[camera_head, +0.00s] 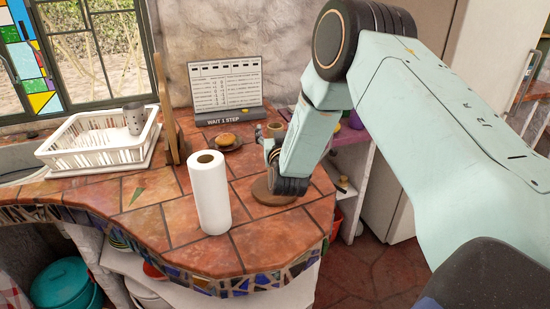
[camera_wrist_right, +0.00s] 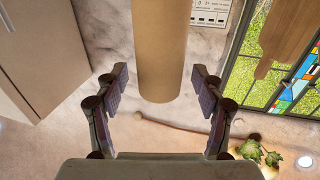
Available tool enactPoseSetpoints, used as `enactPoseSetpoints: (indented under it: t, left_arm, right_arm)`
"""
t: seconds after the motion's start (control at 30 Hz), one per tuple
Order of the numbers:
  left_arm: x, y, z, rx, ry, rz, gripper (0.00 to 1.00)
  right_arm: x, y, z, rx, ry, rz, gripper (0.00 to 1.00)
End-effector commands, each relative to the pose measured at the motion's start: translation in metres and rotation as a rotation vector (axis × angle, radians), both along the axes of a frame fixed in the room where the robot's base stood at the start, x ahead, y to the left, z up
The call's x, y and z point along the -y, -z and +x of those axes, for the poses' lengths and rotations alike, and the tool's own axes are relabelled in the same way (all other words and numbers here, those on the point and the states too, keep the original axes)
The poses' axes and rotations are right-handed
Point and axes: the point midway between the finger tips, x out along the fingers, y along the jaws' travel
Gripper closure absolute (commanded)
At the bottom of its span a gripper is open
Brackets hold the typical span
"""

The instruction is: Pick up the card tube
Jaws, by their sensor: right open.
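The card tube (camera_wrist_right: 162,50) is a plain brown cylinder. In the right wrist view it comes down from the top edge, and its rounded end lies between the two fingers of my right gripper (camera_wrist_right: 160,82). The fingers are spread, with a gap on each side of the tube. In the head view a small brown part of the tube (camera_head: 277,129) shows beside my right gripper (camera_head: 268,143); the rest is hidden behind my right arm. My left gripper is in neither view.
A white paper roll (camera_head: 209,192) stands upright on the tiled counter (camera_head: 160,222). A round wooden base (camera_head: 273,193) lies partly under my right arm. A white dish rack (camera_head: 95,150), a small round item on a dish (camera_head: 227,142) and a display board (camera_head: 227,88) stand further back.

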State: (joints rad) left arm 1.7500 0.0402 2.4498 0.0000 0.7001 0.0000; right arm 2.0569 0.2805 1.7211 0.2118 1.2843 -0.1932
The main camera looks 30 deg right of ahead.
Motion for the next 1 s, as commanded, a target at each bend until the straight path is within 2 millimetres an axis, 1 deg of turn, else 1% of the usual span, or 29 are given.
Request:
enactPoseSetpoints:
  t: [0.27,0.77,0.8,1.0]
  left_arm:
    - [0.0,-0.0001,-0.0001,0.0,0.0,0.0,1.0]
    - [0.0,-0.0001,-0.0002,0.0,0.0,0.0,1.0]
    - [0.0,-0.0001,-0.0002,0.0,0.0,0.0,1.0]
    - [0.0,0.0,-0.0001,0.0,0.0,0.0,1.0]
  right_arm:
    - [0.0009,0.0002,0.002,0.0,-0.001,0.0,0.31]
    - [0.0009,0.0001,0.0018,0.0,0.0,0.0,0.74]
    - [0.0009,0.0001,0.0018,0.0,0.0,0.0,0.76]
    - [0.0008,0.0003,0.0017,-0.001,-0.001,0.0,0.76]
